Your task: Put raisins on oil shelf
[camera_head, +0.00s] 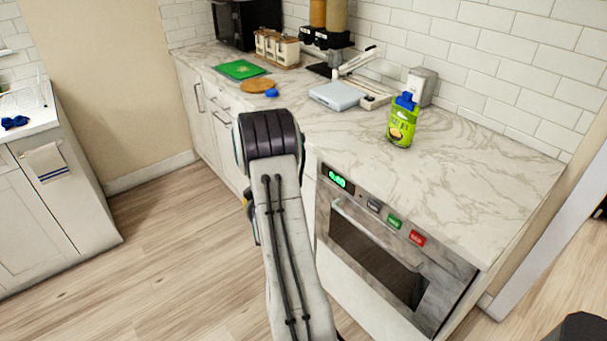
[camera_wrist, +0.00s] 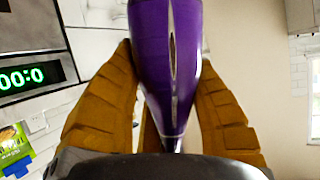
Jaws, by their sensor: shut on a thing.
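In the wrist view, my gripper (camera_wrist: 166,85) has its tan fingers on both sides of a purple package (camera_wrist: 152,40) and is shut on it. The package has a pale stripe down its middle and narrows toward my palm; its far end is cut off by the frame's top. I cannot read a name on it, but it may be the raisins. In the head view, my arm hides the package and nearly all of my gripper. No shelf that I can identify as the oil shelf shows in either view.
A green bottle with a blue cap (camera_head: 403,122) stands on the marble counter (camera_head: 470,170) above an oven (camera_head: 385,255). A scale-like device (camera_head: 340,95), a jar rack (camera_head: 277,48) and a green board (camera_head: 241,69) stand farther back. The wooden floor (camera_head: 170,250) at left is clear.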

